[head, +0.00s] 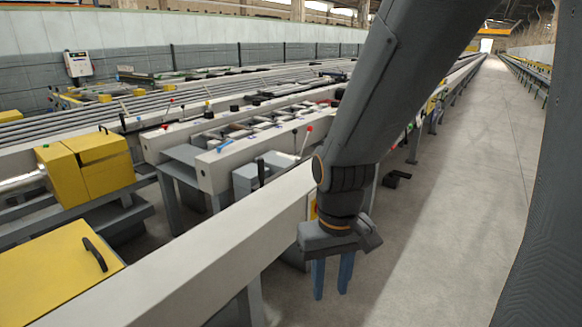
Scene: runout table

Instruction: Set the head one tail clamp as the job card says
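My gripper (331,294) hangs from my arm at centre right, with its two blue fingers pointing down. The fingers are apart with nothing between them, beyond the near pale beam and above the floor. I cannot tell which part is the head one tail clamp. A lever with a red knob (307,131) stands on the bench left of my arm. A lever with a blue end (224,146) lies further left on the bench. No job card can be made out. My arm hides part of the bench behind it.
A long pale beam (205,255) runs along the near side. Yellow covers (50,275) and a yellow box (88,168) are at left. A dark pedal-like object (397,179) sits on the floor. The grey aisle (475,180) at right is clear.

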